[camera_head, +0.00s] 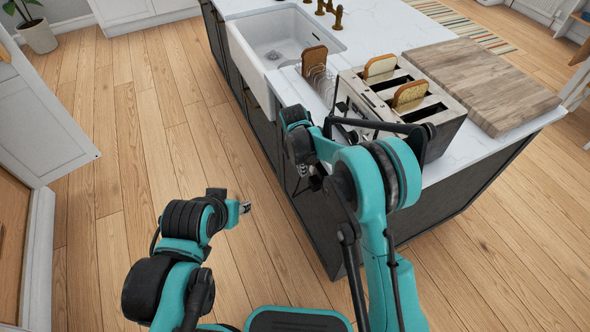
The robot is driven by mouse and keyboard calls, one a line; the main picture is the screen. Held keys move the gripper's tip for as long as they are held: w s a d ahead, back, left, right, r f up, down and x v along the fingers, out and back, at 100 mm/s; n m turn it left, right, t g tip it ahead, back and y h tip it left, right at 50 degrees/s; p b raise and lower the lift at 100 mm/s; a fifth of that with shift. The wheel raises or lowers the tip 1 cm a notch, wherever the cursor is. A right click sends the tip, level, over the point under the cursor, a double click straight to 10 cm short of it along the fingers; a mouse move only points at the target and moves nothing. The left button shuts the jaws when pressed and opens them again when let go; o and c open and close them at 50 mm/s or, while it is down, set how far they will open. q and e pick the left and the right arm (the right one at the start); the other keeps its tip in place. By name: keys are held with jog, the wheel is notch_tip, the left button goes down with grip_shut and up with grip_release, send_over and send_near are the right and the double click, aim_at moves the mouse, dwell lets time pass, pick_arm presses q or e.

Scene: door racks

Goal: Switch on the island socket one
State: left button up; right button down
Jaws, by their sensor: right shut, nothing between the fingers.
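The kitchen island (465,180) has a dark side and a white marble top. I cannot make out the island socket; my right arm covers part of the island's near end. My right gripper (312,182) is small and partly hidden by my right arm, close to the island's near corner below the worktop edge. It is shut and empty. I cannot tell whether it touches the island. My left gripper (244,207) is low over the wooden floor, left of the island and apart from it. Its fingers are too small to tell open from shut.
A toaster (452,107) with bread slices stands on the worktop beside a wire rack (320,82) holding toast. A wooden board (485,82) lies at right and a white sink (283,38) is farther back. White cabinetry (40,125) stands at left. The floor between is clear.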

jog(key=shift+w+d, duration=0.35)
jog(key=shift+d, duration=0.3)
jog(key=shift+w+d+f, duration=0.15)
jog(key=shift+d+f, duration=0.05)
jog(key=shift+d, duration=0.05)
jog(key=shift+r+p, duration=0.35)
jog(key=shift+r, duration=0.5)
